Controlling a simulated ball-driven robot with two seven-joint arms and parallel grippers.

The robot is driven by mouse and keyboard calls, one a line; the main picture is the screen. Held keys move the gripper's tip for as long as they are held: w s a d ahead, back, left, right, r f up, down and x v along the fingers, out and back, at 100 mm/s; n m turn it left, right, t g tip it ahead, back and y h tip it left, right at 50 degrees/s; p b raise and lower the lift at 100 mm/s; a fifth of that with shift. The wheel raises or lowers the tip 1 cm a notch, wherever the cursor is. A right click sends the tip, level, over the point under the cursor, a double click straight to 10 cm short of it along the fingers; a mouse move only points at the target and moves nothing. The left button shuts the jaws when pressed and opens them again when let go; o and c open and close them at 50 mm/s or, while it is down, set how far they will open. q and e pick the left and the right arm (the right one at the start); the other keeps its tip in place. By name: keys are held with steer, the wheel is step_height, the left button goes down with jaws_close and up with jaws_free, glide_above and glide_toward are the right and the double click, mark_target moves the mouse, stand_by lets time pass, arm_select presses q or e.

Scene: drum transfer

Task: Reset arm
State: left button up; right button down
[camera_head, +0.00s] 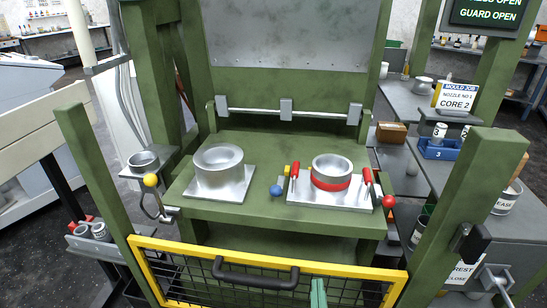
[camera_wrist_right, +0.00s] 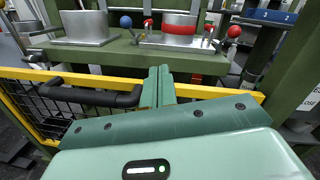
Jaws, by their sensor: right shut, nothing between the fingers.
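My right gripper (camera_head: 318,292) shows at the bottom edge of the head view, in front of the yellow guard gate. Its green fingers are together and empty. In the right wrist view the shut fingers (camera_wrist_right: 159,82) point over the gate's yellow top bar toward the press table. My left gripper is not in view. On the green press table a wide metal drum (camera_head: 219,175) stands on a plate at the left. A smaller metal ring with a red band (camera_head: 331,176) stands on a plate with red-handled clamps at the right.
The yellow-framed mesh gate (camera_head: 205,252) with a black handle (camera_head: 255,277) stands low across the press front. Green posts flank it on both sides. A sign above reads "GUARD OPEN".

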step_height(320, 180, down, 13)
steer(key=s+a+n+g+y, duration=0.2)
steer(key=n+y, duration=0.5)
steer(key=n, duration=1.5)
steer(key=s+d+f+n+g+h+p, duration=0.1)
steer(key=s+d+f+n+g, duration=0.3)
steer(key=f, duration=0.4)
steer(key=s+d+f+n+g+h, duration=0.1)
steer(key=s+d+f+n+g, duration=0.15)
steer(key=s+f+n, duration=0.5)
steer(key=s+d+f+n+g+h+p, duration=0.1)
steer(key=s+d+f+n+g, duration=0.2)
steer(key=s+f, duration=0.4)
steer(key=s+d+f+n+g+h+p, duration=0.1)
steer(key=s+d+f+g+h, duration=0.1)
steer(key=s+d+f+g, duration=0.45)
steer(key=s+d+r+h, duration=0.1)
steer(key=s+d, duration=0.1)
steer(key=s, duration=1.7)
steer(key=shift+s+g+p, duration=0.2)
steer(key=shift+g+p, duration=0.1)
steer(key=shift+g, duration=0.1)
